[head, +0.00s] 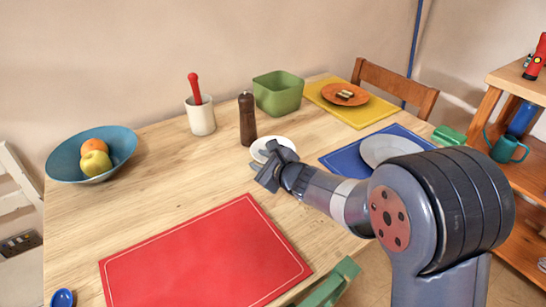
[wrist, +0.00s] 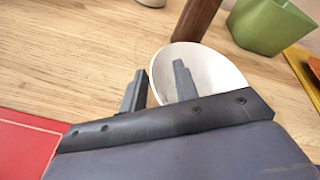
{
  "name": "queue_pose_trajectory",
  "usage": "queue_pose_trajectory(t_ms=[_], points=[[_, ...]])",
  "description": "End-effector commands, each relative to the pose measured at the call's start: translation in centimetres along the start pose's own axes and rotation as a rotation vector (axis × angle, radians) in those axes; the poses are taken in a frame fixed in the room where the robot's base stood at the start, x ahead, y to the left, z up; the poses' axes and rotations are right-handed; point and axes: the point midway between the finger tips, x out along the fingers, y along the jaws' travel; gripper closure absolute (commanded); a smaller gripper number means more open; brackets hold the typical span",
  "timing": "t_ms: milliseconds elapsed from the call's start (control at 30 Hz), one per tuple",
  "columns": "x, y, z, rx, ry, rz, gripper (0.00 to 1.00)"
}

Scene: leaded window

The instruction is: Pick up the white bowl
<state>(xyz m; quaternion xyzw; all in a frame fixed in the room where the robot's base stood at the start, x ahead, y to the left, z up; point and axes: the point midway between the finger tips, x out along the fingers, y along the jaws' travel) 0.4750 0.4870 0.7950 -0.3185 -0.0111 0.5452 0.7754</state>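The white bowl (head: 285,143) stands on the wooden table beside the pepper mill, partly hidden by my gripper in the head view. In the wrist view the bowl (wrist: 215,65) shows its pale inside. My gripper (head: 266,168) is at the bowl's near side. In the wrist view the fingers of my gripper (wrist: 158,78) are apart. One finger appears over the bowl's inside and the other outside its left rim. I cannot tell whether either finger touches the bowl.
A dark pepper mill (head: 247,119) stands just behind the bowl, with a green container (head: 278,94) and a white crock (head: 201,117) farther back. A red mat (head: 205,262) lies in front. A blue mat (head: 340,163) with a grey plate (head: 390,149) is to the right.

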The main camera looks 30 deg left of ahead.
Motion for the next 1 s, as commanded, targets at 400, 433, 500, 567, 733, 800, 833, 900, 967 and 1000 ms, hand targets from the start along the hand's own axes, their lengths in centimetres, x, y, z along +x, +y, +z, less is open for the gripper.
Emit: queue_pose_trajectory(t_ms=[400,433,500,567,733,800,833,900,967,1000], points=[[0.0,0.0,0.0,0.000,0.001,0.000,1.00],[0.0,0.0,-0.1,0.000,0.001,0.001,1.00],[0.0,0.0,-0.1,0.000,0.001,0.001,1.00],[0.0,0.0,0.0,0.000,0.000,0.000,1.00],[0.0,0.0,0.0,0.000,0.000,0.001,1.00],[-0.1,-0.1,0.2,0.000,0.000,0.001,1.00],[-0.2,-0.2,0.4,-0.001,0.000,0.000,1.00],[-0.5,-0.8,1.2,-0.001,-0.001,-0.001,1.00],[-0.9,-1.3,2.1,-0.002,-0.002,-0.001,1.00],[-1.2,-1.8,2.9,-0.003,-0.003,-0.002,1.00]])
